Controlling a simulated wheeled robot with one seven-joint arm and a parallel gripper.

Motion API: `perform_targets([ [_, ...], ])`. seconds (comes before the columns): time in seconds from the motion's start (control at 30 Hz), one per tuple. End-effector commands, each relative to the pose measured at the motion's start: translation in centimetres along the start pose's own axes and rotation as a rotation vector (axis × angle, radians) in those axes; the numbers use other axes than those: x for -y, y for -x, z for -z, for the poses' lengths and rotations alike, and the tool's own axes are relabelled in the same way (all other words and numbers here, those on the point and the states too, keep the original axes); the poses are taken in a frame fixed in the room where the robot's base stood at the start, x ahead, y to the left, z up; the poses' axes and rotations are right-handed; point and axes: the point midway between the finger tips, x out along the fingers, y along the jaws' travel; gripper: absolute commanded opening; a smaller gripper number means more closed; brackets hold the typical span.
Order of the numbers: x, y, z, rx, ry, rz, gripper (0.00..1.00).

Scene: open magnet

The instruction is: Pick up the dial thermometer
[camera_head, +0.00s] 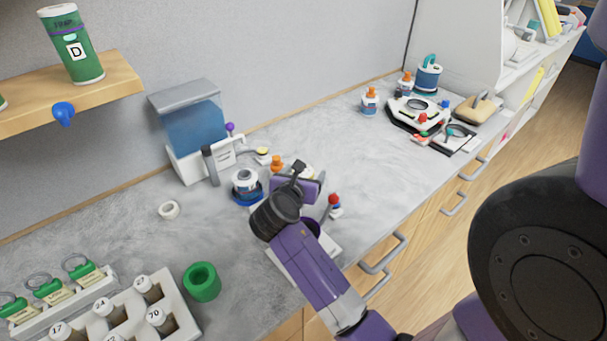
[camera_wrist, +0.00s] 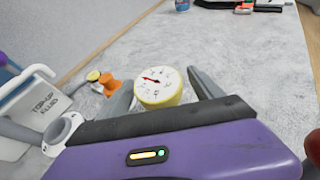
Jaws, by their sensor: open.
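The dial thermometer (camera_wrist: 158,88) has a white face with black marks, a red needle and a yellow rim. In the wrist view it shows between the two grey fingers of my gripper (camera_wrist: 161,78). The fingers are open, one on each side, with gaps between them and the rim. In the head view my gripper (camera_head: 303,181) is over the counter and mostly hides the thermometer; a pale yellow bit shows just behind it.
An orange-capped item (camera_head: 277,163) and a blue-based roll (camera_head: 246,186) stand close left of my gripper. A blue-tanked dispenser (camera_head: 195,135) is behind them. A red-topped item (camera_head: 334,203) is at right.

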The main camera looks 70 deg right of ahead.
Motion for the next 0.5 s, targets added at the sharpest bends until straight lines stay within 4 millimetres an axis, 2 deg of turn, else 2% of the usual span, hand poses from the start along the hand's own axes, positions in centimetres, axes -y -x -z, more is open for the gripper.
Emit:
perform_targets([
  [0.13, 0.00, -1.27, 0.01, 0.000, 0.000, -0.001, 0.76],
  [0.37, -0.03, -1.43, 0.03, 0.000, 0.000, -0.002, 0.76],
  [0.5, -0.02, -1.41, 0.04, 0.000, 0.000, -0.002, 0.52],
])
